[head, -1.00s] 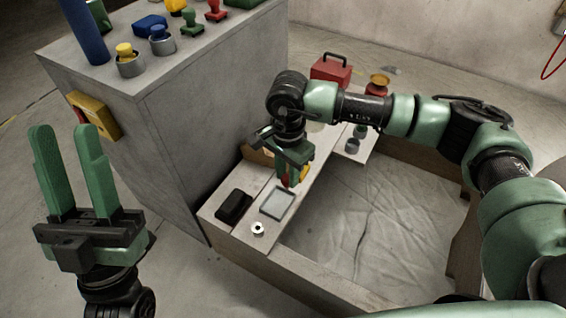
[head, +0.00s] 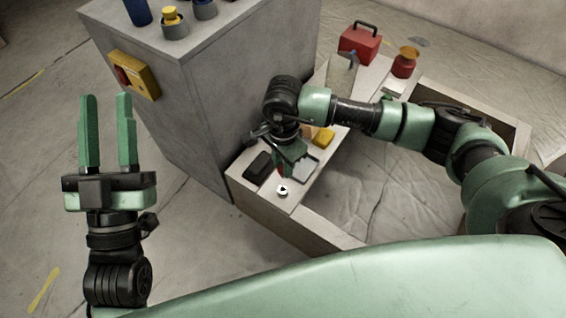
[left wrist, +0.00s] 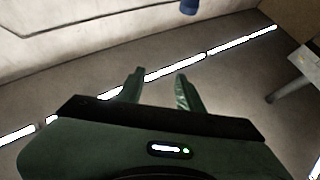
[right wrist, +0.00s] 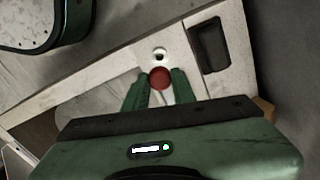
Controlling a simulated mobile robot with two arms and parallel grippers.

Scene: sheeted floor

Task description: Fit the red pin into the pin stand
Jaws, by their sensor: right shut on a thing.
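The red pin shows as a round red end (right wrist: 160,77) between the fingertips of my right gripper (right wrist: 161,80) in the right wrist view. That gripper is shut on it. In the head view a bit of red shows at the fingers of my right gripper (head: 283,167), just behind the pin stand. The pin stand (head: 282,190) is a small pale ring with a dark hole on the bench ledge; it also shows in the right wrist view (right wrist: 159,53), just beyond the pin with a small gap in the picture. My left gripper (head: 106,100) is open and empty, raised at the left.
A black block (head: 258,166), a grey-framed tray (head: 306,168) and a yellow block (head: 323,137) lie on the ledge near the stand. A tall grey cabinet (head: 190,100) stands to the left. A red toolbox (head: 360,43) and a red jar (head: 404,62) are further back.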

